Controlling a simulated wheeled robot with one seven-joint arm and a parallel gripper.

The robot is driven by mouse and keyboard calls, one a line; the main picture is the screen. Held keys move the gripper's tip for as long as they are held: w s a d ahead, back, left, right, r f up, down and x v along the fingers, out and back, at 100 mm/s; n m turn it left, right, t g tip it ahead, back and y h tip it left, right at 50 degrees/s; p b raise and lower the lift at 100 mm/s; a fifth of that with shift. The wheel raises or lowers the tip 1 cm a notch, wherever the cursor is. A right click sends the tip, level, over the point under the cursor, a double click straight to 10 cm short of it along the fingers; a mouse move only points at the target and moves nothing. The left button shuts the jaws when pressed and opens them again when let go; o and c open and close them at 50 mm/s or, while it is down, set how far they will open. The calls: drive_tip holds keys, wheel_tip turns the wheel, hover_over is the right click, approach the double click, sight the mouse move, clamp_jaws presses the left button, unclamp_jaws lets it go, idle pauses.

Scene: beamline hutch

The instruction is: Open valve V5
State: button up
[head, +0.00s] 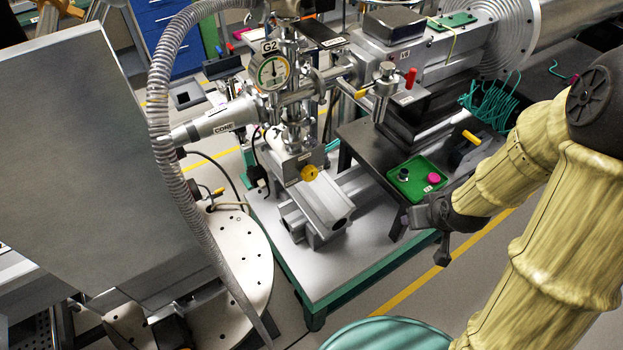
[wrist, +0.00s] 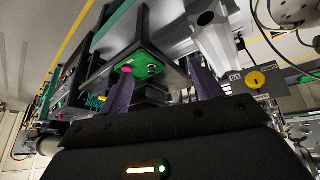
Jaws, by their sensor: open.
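A round yellow knob (head: 309,173) sits on a small labelled plate low on the steel vacuum assembly; a yellow knob also shows at right in the wrist view (wrist: 255,79). A red handle (head: 410,78) stands upright beside a label, and a small yellow handle (head: 360,94) is on the pipework. Another yellow handle (head: 472,137) is near my arm. My gripper (head: 432,226) is open and empty, right of the yellow knob and beside a green tray. Its two fingers show in the wrist view (wrist: 162,88).
A ribbed hose (head: 165,130) hangs left. The green-edged table (head: 335,280) has bare room in front.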

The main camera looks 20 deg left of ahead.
drive_tip(key=w+a+f+n+t+y+b, duration=0.25)
drive_tip(key=a+f+n+y, duration=0.2)
drive_tip(key=a+f, duration=0.45)
drive_tip(key=s+a+m+t+y+b, duration=0.1)
drive_tip(key=s+a+t+y+b, duration=0.1)
drive_tip(key=a+y, duration=0.5)
drive_tip(key=shift+a+t+y+b, duration=0.4)
drive_tip(key=shift+t+y+b, duration=0.05)
drive_tip(key=shift+t+b, duration=0.4)
drive_tip(key=shift+f+m, duration=0.1)
drive_tip(key=shift+m, duration=0.15)
